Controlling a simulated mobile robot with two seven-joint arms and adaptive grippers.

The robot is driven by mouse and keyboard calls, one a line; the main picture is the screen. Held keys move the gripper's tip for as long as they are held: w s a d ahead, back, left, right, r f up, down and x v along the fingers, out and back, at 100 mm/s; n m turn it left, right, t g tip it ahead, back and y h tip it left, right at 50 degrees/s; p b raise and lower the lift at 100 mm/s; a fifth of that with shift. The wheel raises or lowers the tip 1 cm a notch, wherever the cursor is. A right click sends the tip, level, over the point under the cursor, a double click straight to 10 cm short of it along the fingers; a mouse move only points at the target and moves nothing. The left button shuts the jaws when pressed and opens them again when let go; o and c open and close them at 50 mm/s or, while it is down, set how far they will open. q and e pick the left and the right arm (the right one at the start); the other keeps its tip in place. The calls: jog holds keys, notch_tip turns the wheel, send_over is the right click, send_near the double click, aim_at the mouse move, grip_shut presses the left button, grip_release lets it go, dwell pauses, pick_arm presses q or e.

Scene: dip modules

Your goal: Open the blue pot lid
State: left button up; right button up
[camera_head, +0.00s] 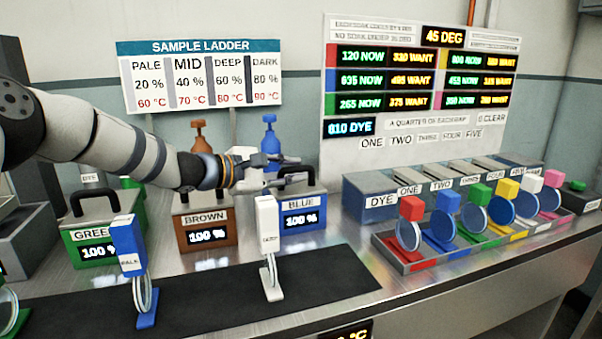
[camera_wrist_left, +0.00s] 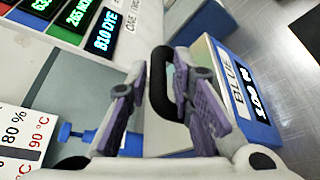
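The blue pot (camera_head: 302,217) stands at the back of the counter, labelled BLUE and 100 %. Its lid is on, with a black loop handle (camera_head: 311,173) on top. My left gripper (camera_head: 286,170) reaches in from the left, level with the handle. In the left wrist view the gripper (camera_wrist_left: 162,75) is open, with a finger on each side of the black handle (camera_wrist_left: 160,92). The right finger is close to the handle; I cannot tell whether it touches. The pot's blue front (camera_wrist_left: 240,85) shows to the right. My right gripper is not in view.
A brown pot (camera_head: 206,235) and a green pot (camera_head: 88,242) stand left of the blue pot. A tray (camera_head: 400,268) of coloured modules is to the right.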

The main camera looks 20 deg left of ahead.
pick_arm(q)
jog(key=shift+x, duration=1.15)
jog(key=shift+r, duration=0.15)
grip_shut()
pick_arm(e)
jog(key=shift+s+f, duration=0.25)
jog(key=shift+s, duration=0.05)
